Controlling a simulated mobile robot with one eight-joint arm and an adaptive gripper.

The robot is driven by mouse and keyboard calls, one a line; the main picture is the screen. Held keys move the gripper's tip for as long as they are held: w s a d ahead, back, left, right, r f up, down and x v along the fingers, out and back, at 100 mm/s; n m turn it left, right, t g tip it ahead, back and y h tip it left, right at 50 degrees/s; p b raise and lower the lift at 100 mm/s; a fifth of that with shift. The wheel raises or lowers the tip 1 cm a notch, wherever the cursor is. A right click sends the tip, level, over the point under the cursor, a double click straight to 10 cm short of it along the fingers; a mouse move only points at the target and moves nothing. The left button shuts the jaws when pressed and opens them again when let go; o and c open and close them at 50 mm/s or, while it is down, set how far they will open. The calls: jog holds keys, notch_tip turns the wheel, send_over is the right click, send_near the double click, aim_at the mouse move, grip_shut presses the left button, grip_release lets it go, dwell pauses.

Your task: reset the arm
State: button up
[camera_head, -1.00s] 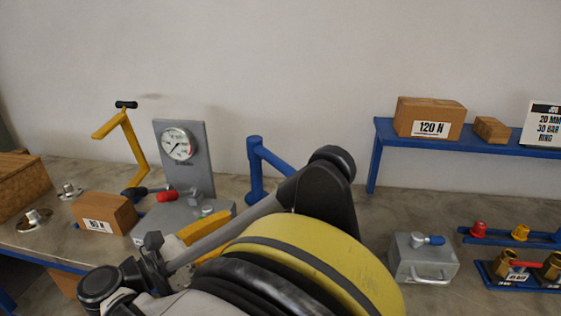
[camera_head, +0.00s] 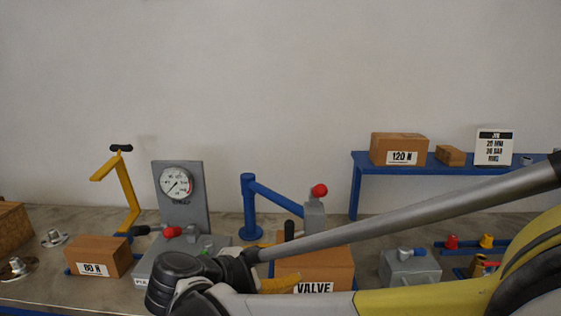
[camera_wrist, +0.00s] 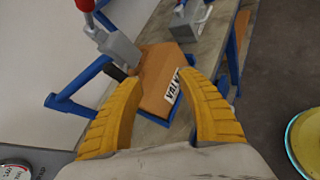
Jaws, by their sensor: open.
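My gripper (camera_wrist: 160,108) has its two yellow fingers spread apart and nothing between them in the wrist view. Beyond the fingers lies the cardboard box labelled VALVE (camera_wrist: 158,75), apart from them as far as I can tell. In the head view this VALVE box (camera_head: 325,267) sits on the bench, partly hidden behind my arm. My wrist and a yellow finger (camera_head: 280,285) show in front of it. A grey block with a red-knobbed lever (camera_head: 315,215) stands at the box, and it also shows in the wrist view (camera_wrist: 115,45).
A gauge panel (camera_head: 180,195) and the 80 N box (camera_head: 98,258) stand at left. A blue post with an arm (camera_head: 249,205) is behind the VALVE box. A blue shelf (camera_head: 358,180) holds the 120 N box (camera_head: 399,148). A grey handled box (camera_head: 410,268) sits at right.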

jog(key=s+d+f+m+g+y, duration=0.1)
jog(key=s+d+m+g+y, duration=0.2)
jog(key=d, duration=0.4)
jog(key=s+d+f+m, duration=0.1)
jog(key=s+d+m, duration=0.1)
jog(key=d+m, duration=0.35)
jog(key=s+d+f+m+y, duration=0.1)
jog(key=s+d+m+y, duration=0.1)
jog(key=s+m, duration=0.3)
jog(key=s+d+f+m+t+y, duration=0.1)
jog(key=s+d+f+m+y, duration=0.1)
jog(key=m, duration=0.6)
jog(key=s+d+y, duration=0.1)
jog(key=s+y, duration=0.1)
jog(key=s, duration=0.1)
jog(key=shift+s+d+f, duration=0.15)
jog(key=shift+s+d, duration=0.2)
jog(key=shift+s, duration=0.05)
jog(key=shift+m, duration=0.25)
